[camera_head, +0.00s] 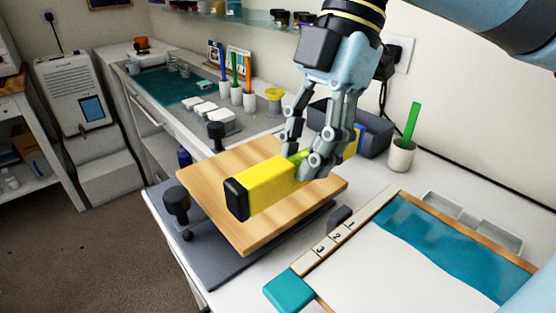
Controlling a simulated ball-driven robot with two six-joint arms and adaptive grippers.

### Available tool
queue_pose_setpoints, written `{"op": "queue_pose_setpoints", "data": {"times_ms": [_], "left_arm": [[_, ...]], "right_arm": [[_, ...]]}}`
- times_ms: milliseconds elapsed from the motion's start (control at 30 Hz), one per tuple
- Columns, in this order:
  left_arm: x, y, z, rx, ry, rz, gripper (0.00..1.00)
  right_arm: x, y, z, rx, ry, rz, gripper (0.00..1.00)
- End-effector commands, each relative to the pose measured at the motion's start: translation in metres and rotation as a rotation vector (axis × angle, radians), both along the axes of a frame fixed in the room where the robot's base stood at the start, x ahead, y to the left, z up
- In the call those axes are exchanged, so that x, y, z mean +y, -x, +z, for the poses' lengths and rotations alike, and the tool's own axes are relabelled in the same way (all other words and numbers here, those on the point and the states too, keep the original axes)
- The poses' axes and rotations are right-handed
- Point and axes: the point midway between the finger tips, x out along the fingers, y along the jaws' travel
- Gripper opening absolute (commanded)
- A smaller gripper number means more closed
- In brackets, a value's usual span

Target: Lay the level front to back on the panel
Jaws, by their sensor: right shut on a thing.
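The level (264,190) is a yellow bar with black end caps. A small green patch shows on its top near the fingers. My right gripper (310,165) comes down from above and is shut on the level. The level lies along the wooden panel (278,233), at or just above its surface; I cannot tell whether they touch. Its near end points to the lower left, and its far end is partly hidden behind the fingers. The panel rests on a grey base (205,265) with black knobs (177,203). My left gripper is not in view.
A teal and white panel with a wooden edge (440,250) lies at right, with a teal block (288,291) at its corner. A cup with a green stick (402,154) and a dark bin (375,135) stand behind. White cups with coloured sticks (237,95) stand farther back.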

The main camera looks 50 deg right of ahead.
Motion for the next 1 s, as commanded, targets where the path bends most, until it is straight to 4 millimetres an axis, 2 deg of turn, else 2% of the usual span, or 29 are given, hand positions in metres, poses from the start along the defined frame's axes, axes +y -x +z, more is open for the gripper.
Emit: {"op": "queue_pose_setpoints", "data": {"times_ms": [433, 633, 867, 1000], "left_arm": [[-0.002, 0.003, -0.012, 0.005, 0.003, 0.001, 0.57], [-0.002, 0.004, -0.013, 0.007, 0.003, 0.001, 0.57], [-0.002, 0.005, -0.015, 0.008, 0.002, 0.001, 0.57], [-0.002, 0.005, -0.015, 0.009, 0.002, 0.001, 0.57]], "right_arm": [[-0.028, -0.066, -0.042, 0.000, -0.003, -0.002, 0.00], [-0.031, -0.073, -0.053, 0.003, -0.001, 0.002, 0.00], [-0.031, -0.072, -0.086, 0.003, -0.002, 0.002, 0.00], [-0.032, -0.073, -0.087, 0.002, 0.001, 0.002, 0.00]]}}
